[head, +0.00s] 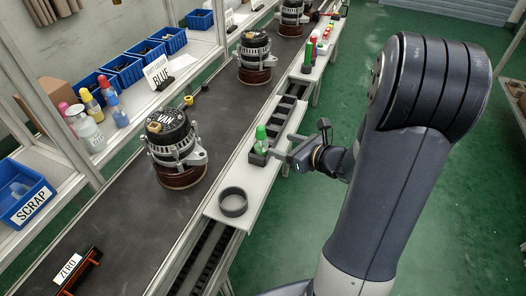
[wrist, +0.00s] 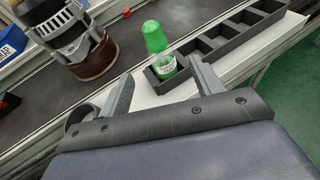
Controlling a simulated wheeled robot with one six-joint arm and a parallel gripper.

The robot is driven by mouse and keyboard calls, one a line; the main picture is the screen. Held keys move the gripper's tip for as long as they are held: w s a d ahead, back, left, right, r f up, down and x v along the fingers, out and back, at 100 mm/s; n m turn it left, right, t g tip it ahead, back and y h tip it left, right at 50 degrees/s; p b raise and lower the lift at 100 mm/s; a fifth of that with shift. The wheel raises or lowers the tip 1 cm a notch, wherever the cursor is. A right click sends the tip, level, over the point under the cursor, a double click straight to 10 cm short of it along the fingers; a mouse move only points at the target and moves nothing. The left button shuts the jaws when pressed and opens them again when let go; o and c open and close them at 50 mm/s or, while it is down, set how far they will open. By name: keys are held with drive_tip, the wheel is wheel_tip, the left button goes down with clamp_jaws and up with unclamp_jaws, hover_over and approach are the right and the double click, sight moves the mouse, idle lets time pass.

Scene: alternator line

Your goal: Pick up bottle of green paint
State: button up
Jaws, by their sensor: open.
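The bottle of green paint (head: 261,138) has a green cap and stands upright in the nearest compartment of a black rack (head: 285,110) on the white ledge beside the conveyor. It also shows in the wrist view (wrist: 158,50), with its lower part hidden by the rack wall (wrist: 205,46). My gripper (head: 285,158) is just right of the bottle in the head view. In the wrist view its two fingers (wrist: 160,90) are spread apart, pointing toward the bottle, with nothing between their tips that I can clearly see gripped.
A black ring (head: 233,202) sits on the ledge near its front end. An alternator (head: 174,145) stands on the conveyor to the left. More red and green bottles (head: 309,55) stand farther along the ledge. Blue bins (head: 24,192) and other bottles line the left shelf.

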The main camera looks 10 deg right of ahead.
sight(266, 141)
drive_tip(key=x, duration=0.5)
drive_tip(key=shift+a, duration=0.1)
drive_tip(key=shift+p+x, duration=0.3)
drive_tip(key=shift+x, duration=2.3)
drive_tip(key=shift+s+f, duration=0.1)
drive_tip(key=shift+f, duration=0.1)
drive_tip(key=shift+c, duration=0.2)
drive_tip(key=c, duration=1.1)
